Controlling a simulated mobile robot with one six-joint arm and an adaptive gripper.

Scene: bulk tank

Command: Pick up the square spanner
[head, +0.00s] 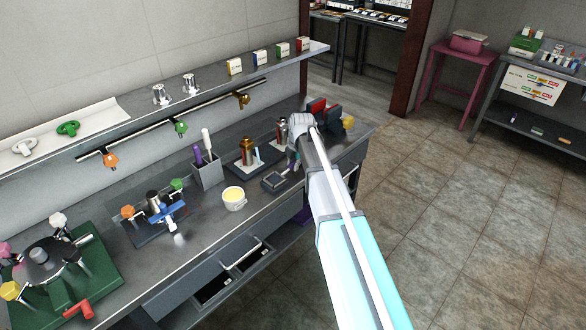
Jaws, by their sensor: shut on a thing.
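My arm reaches from the lower right to the far right part of the grey workbench (215,250). My gripper (292,160) is small in the head view, pointing down over the bench and partly hidden by my wrist. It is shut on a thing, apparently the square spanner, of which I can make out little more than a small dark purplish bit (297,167). A dark square-framed holder or tray (274,183) lies on the bench just left of and below the gripper. I cannot tell whether the held thing touches the bench.
A cream-filled cup (234,198), a grey holder (207,172) with handled tools, and a blue valve fixture (165,212) are further left. Red and yellow items (318,108) stand behind my wrist. A shelf runs above the bench; the tiled floor at right is clear.

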